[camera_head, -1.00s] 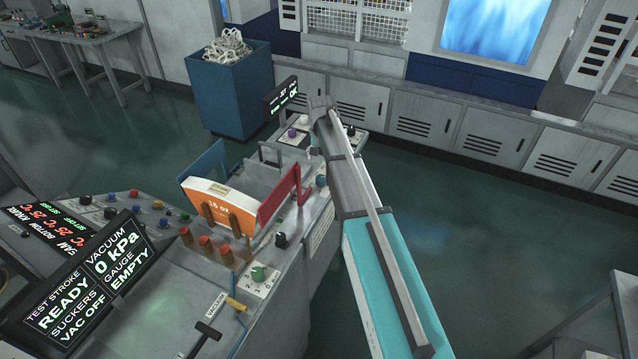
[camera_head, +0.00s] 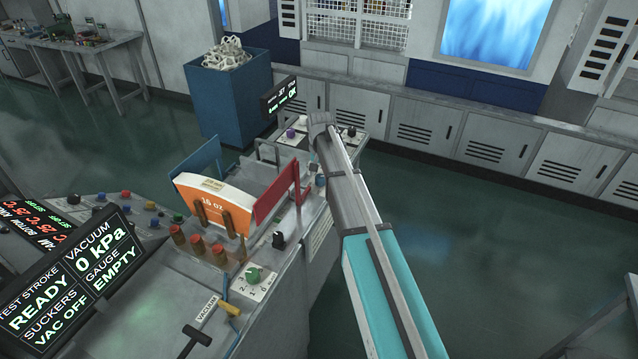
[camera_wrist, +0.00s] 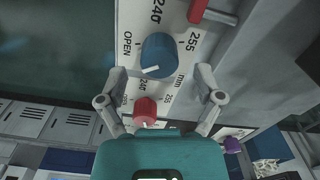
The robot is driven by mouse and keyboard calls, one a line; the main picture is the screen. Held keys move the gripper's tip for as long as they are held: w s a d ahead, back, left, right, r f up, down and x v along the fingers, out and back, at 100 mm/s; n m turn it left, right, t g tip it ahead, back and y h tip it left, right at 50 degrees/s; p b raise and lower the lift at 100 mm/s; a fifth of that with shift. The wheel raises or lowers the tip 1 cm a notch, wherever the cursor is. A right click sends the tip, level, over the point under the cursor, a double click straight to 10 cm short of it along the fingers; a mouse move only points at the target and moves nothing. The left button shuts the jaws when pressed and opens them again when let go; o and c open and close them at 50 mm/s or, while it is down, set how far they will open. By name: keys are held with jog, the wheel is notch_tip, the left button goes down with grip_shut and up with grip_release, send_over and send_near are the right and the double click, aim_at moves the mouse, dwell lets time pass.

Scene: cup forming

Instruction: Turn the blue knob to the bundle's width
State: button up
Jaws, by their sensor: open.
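The blue knob (camera_wrist: 160,55) sits on a pale dial plate in the wrist view, with marks OPEN, 240 and 255 mm around it. Its white pointer line slants to the lower left in the picture. It also shows small beside my arm in the head view (camera_head: 320,181). My gripper (camera_wrist: 162,73) is open, one finger on each side of the knob; I cannot tell whether either touches it. The bundle (camera_head: 212,205), white-topped with an orange "16 oz" face, stands between a blue plate (camera_head: 197,160) and a red plate (camera_head: 276,191). A gap shows on its red-plate side.
A red knob (camera_wrist: 145,108) with its own scale sits close to the blue one. A green knob (camera_head: 254,273) and a black knob (camera_head: 279,240) stand along the machine's edge. Open floor lies to the right.

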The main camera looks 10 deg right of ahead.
jog(key=shift+f+b, duration=0.9)
jog(key=shift+f, duration=0.25)
jog(key=c, duration=1.2)
